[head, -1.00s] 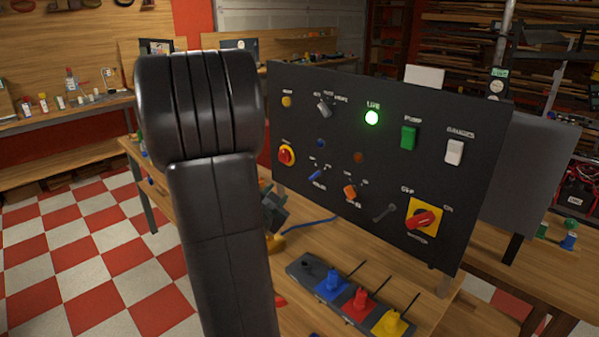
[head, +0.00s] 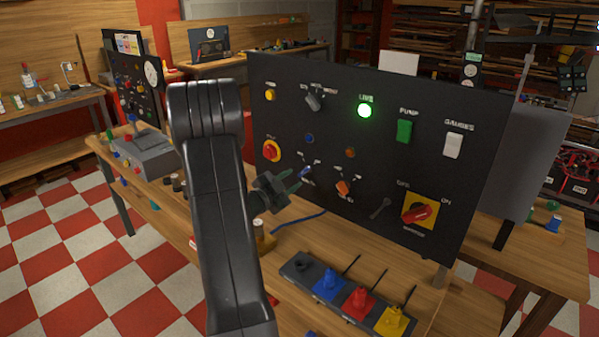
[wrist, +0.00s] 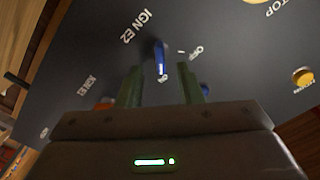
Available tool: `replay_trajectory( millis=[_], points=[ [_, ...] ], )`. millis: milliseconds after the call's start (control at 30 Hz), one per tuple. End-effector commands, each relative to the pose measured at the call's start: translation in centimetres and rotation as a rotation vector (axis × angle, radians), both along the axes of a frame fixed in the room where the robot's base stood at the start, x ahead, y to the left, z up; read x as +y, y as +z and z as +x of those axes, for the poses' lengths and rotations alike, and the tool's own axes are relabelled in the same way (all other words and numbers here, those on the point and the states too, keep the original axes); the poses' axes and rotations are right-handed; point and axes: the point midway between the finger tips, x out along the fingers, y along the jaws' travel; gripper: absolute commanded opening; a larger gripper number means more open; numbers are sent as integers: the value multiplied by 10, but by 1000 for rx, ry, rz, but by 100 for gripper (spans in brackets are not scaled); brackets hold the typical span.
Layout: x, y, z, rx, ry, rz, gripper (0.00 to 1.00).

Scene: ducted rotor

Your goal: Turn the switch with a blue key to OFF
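The switch with the blue key (head: 306,172) sits on the lower left part of the black panel. In the wrist view, the blue key (wrist: 160,58) points at the ON mark; the OFF mark (wrist: 197,52) is to its right. My gripper (head: 298,182) is in front of the panel, just beside the key. In the wrist view my gripper (wrist: 160,72) has its two green fingers apart, one on each side of the key's near end. Neither finger visibly touches it. I cannot tell whether the fingertips reach the key's depth.
The black panel (head: 375,90) also carries an orange key (head: 343,188), a red stop button (head: 271,151), a lit green LIVE lamp (head: 364,111) and a red rotary switch (head: 419,212). A tray of coloured parts (head: 300,264) lies on the bench below.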

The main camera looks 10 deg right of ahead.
Motion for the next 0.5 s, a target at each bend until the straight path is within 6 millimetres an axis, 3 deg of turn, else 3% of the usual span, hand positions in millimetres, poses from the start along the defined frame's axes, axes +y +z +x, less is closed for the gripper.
replay_trajectory(
  millis=[200,500],
  points=[
    [-27,1,21,1,-1,0,33],
    [-37,0,29,1,1,-1,33]
  ],
)
